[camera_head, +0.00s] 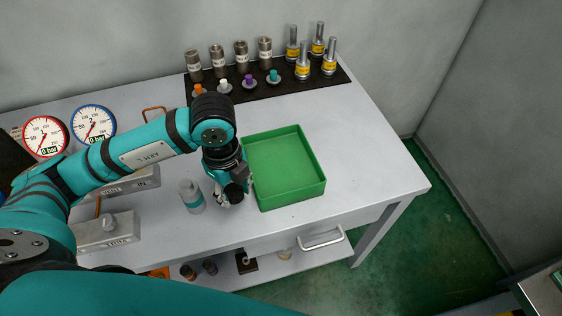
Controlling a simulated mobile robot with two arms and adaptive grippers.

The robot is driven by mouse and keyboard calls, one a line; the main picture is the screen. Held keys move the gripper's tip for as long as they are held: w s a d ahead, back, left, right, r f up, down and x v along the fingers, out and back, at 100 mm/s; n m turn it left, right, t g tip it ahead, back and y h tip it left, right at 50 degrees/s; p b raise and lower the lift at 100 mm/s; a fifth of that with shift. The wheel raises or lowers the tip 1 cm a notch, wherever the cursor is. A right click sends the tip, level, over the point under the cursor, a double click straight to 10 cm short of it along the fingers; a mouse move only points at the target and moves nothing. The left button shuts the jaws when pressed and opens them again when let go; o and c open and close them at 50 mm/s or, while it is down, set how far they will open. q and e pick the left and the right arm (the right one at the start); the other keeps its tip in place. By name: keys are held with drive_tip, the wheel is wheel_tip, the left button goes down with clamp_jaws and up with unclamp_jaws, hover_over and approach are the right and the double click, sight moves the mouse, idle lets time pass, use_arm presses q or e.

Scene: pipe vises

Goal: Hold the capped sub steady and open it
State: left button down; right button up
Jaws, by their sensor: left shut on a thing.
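My left gripper (234,190) hangs over the table just left of the green tray, pointing down. My right gripper is out of view.
An empty green tray (287,168) lies right of the gripper. Grey fittings (241,55) and yellow-banded pieces (303,67) stand on a black mat behind. Two gauges (94,124) are at left.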

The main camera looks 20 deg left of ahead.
use_arm(q)
drive_tip(key=shift+n, duration=0.7)
drive_tip(key=shift+w, duration=0.1)
drive_tip(key=p, duration=0.4)
hover_over(281, 165)
drive_tip(key=shift+s+f+n, duration=0.3)
drive_tip(key=shift+s+f, duration=0.05)
drive_tip(key=shift+f, duration=0.35)
drive_tip(key=f, duration=0.1)
drive_tip(key=f+p, duration=0.2)
drive_tip(key=shift+w+d+f, duration=0.1)
drive_tip(key=shift+w+f, duration=0.05)
drive_tip(key=shift+w, duration=0.15)
drive_tip(key=shift+f, duration=0.2)
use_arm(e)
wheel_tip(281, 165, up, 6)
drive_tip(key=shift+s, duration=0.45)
use_arm(q)
drive_tip(key=shift+f, duration=0.1)
drive_tip(key=shift+f, duration=0.15)
drive_tip(key=c, duration=0.8)
unclamp_jaws()
